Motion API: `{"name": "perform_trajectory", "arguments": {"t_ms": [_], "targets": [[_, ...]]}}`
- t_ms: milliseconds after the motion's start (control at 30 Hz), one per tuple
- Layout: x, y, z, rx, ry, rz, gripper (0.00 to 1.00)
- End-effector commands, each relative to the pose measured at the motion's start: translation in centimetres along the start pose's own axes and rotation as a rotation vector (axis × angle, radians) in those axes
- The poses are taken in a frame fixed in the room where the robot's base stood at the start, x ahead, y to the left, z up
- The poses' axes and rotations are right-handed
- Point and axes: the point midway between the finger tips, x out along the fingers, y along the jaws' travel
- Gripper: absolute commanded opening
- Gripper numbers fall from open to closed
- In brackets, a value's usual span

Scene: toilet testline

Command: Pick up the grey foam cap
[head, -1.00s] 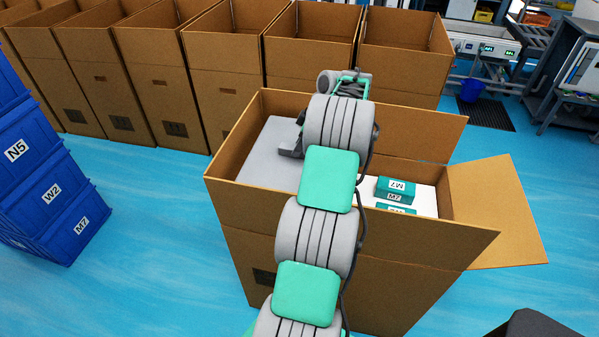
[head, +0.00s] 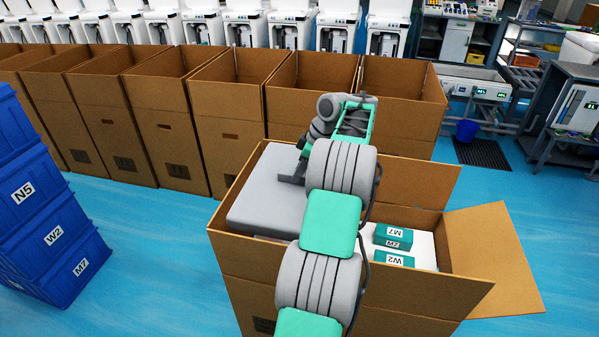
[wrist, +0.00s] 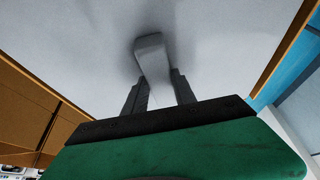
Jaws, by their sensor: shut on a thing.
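The grey foam cap (head: 268,190) is a broad light-grey slab at the left part of the open cardboard box (head: 232,262), with its top raised to about the box's rim. In the wrist view the cap (wrist: 220,45) fills most of the upper picture, and a narrow grip tab (wrist: 151,55) stands out from it. My gripper (wrist: 160,88) is shut on this tab, one dark finger on each side. In the head view my gripper (head: 293,178) is at the cap's right side, partly hidden by my arm.
A row of open cardboard boxes (head: 228,110) stands behind. Blue crates (head: 50,235) are stacked at left.

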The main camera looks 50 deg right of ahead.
Motion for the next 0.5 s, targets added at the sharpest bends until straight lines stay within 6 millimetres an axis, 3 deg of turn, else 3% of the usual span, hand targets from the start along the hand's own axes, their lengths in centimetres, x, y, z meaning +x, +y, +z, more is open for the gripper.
{"name": "perform_trajectory", "arguments": {"t_ms": [33,500], "targets": [[-1.4,0.0,-0.6,0.0,0.0,0.0,0.0],[-6.7,0.0,-2.8,-0.001,0.0,-0.001,0.0]]}}
